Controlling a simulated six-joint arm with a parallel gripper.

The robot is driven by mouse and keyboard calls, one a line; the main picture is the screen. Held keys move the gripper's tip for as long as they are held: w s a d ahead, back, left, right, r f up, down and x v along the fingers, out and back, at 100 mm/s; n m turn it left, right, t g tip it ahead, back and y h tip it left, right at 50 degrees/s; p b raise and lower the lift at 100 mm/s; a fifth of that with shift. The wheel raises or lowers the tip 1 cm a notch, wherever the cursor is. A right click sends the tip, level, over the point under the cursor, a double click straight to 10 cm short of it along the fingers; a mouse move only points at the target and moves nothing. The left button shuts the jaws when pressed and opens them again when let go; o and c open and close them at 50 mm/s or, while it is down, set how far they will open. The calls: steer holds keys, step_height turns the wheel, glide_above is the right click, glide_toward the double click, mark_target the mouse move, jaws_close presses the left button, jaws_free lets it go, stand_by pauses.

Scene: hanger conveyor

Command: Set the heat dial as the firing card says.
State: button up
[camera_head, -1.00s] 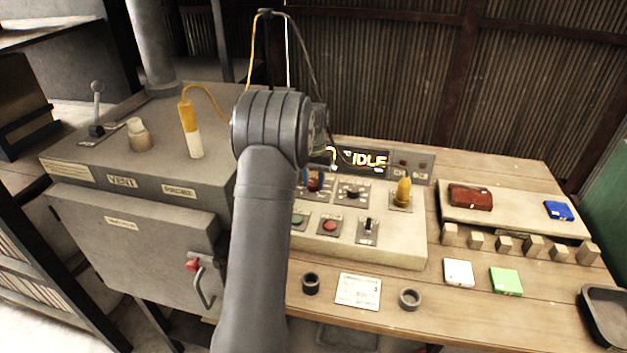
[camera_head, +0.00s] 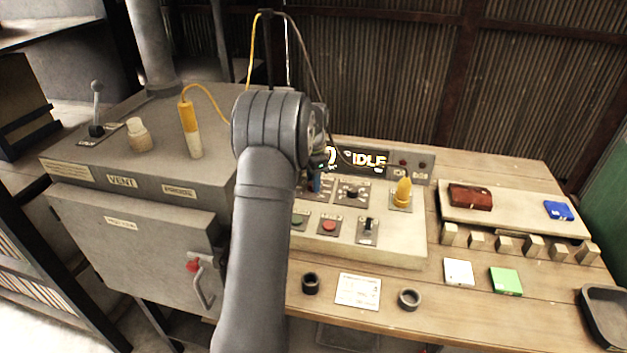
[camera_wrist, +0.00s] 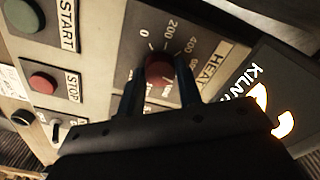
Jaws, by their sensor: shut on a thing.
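The heat dial (camera_wrist: 158,68) is a red round knob on a dark plate. The plate has a scale with 0, 200 and 400 readable, and a HEAT label (camera_wrist: 210,72). My gripper (camera_wrist: 159,84) has its two blue fingers on either side of the dial and is shut on it. In the head view my gripper (camera_head: 315,182) is down at the panel, and my arm and fingers hide most of the dial. The dial's pointer setting cannot be read. The white firing card (camera_head: 358,290) lies on the bench in front of the panel; its print is too small to read.
The display (camera_head: 362,160) reads IDLE, with a 0 at its left part. A green START button (camera_wrist: 22,16) and red STOP button (camera_wrist: 42,83) are close by. A black knob (camera_head: 352,192) and yellow knob (camera_head: 403,192) stand to the right. The kiln (camera_head: 130,220) is at left.

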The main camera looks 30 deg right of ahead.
steer(key=shift+f+m, duration=0.1)
steer(key=shift+m, duration=0.5)
steer(key=o, duration=1)
step_height(320, 180, up, 18)
steer(key=shift+f, duration=0.25)
step_height(320, 180, down, 17)
steer(key=shift+f, duration=0.2)
stand_by(0.6)
